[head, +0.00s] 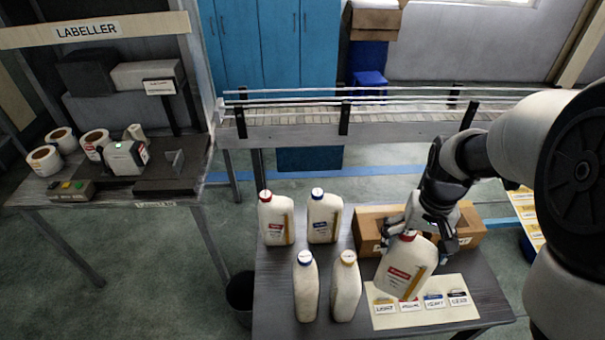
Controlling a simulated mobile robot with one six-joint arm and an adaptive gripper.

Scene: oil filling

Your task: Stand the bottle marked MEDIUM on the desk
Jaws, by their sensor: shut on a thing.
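My gripper (408,228) is shut on a white bottle (402,275) with a red label, near its top. The bottle is tilted, over the right part of the dark desk (275,318), in front of a cardboard box. The label print is too small to read for sure. The bottle's lower end overlaps a cream sheet (465,290) in the picture. I cannot tell whether it touches the sheet or hangs above it. Another red-capped bottle (277,222) with a red mark stands at the desk's back left.
A blue-capped bottle (323,220) stands at the back, another blue-capped bottle (306,290) and a yellow-capped bottle (345,292) nearer the front. The cardboard box (368,228) is behind my gripper. Several small label cards (434,301) lie on the sheet. A conveyor (385,118) runs behind.

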